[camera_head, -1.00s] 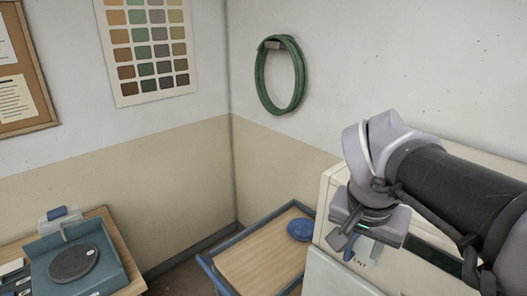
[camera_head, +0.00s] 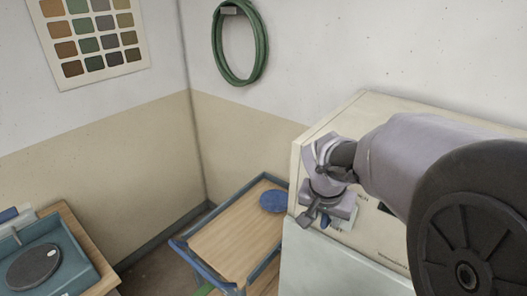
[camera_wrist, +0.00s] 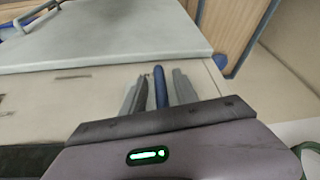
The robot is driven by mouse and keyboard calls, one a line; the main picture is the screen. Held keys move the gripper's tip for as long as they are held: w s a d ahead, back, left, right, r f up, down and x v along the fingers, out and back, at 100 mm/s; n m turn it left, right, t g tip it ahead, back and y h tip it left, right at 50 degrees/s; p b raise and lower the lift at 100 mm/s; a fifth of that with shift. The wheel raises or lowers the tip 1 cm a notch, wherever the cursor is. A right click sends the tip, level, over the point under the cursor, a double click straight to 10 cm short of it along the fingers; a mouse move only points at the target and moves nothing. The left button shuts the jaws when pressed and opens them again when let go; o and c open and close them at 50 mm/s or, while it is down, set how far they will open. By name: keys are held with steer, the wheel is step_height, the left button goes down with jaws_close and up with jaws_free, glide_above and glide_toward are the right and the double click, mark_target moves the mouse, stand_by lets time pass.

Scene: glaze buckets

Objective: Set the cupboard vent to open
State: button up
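The cupboard (camera_head: 320,130) is a cream box at the right in the head view. Its front face also shows in the wrist view (camera_wrist: 40,122). A blue vent lever (camera_wrist: 160,86) stands out from that face, between the two grey fingers of my gripper (camera_wrist: 158,90). Narrow gaps show beside the lever, so the fingers look open around it rather than clamped. In the head view my gripper (camera_head: 317,216) is at the left end of the cupboard front and hides most of the lever. The lettering beside it is too small to read surely.
A pale panel (camera_head: 335,265) lies below the cupboard front. A wooden-topped trolley (camera_head: 235,235) with blue rails and a blue round item (camera_head: 273,201) stands left of it. A green hose (camera_head: 218,50) hangs on the wall. A wheel table (camera_head: 45,255) is at lower left.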

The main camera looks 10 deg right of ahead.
steer(key=shift+w+f, duration=0.1)
steer(key=shift+f, duration=0.2)
jaws_close()
stand_by(1.3)
